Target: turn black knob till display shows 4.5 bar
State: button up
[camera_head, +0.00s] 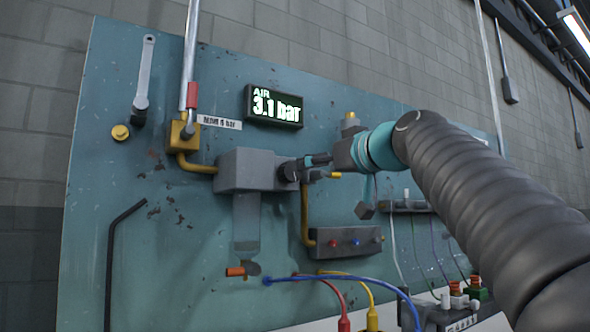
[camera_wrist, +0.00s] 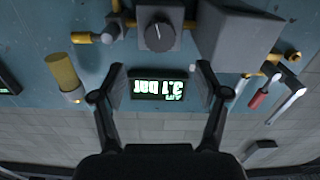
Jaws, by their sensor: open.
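The display (camera_head: 274,106) reads "AIR 3.1 bar" in white on dark; it shows upside down in the wrist view (camera_wrist: 158,90). The black knob (camera_head: 290,172) is at the right end of a grey regulator body (camera_head: 248,170). In the wrist view a round dark knob (camera_wrist: 160,31) with a pale pointer line shows at the top. My gripper (camera_head: 322,168) is beside the knob on its right in the head view. In the wrist view my gripper (camera_wrist: 160,66) is open and empty; the knob lies above the fingertips in that picture, not between them.
Yellow pipes (camera_head: 196,166) run into the regulator. A wrench (camera_head: 146,72) hangs at upper left. A grey box (camera_head: 345,242) with coloured buttons sits below right. Blue, red and yellow hoses (camera_head: 330,277) cross the lower panel. A yellow-capped fitting (camera_head: 350,123) is above my gripper.

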aim_at(293, 171)
jog(key=p+x, duration=0.2)
jog(key=x, duration=0.8)
jog(key=shift+p, duration=0.4)
jog(key=shift+c, duration=0.3)
jog(key=c, duration=1.1)
